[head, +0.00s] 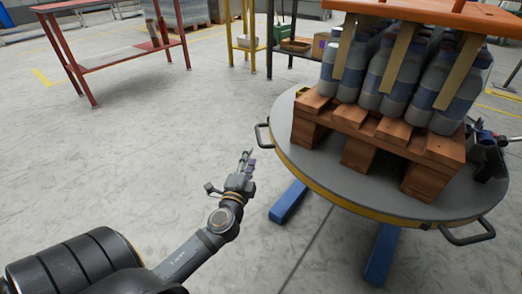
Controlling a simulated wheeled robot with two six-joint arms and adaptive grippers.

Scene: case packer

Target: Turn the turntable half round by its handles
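The round grey turntable (310,165) with a yellow-edged rim stands on blue legs at the right. It has a dark handle (262,134) on its left rim and another handle (468,236) at its front right. My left gripper (247,158) is just left of and below the left handle, apart from it; its finger gap is too small to make out. My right gripper (482,132) shows at the far right beside the turntable's edge, partly cut off and unclear. Any handle there is hidden.
A wooden pallet (358,157) on the turntable carries several grey bottles (408,82) under an orange top (440,14). Blue legs (288,202) stick out below. A red table (115,62) and yellow and black racks stand behind. The floor at left is clear.

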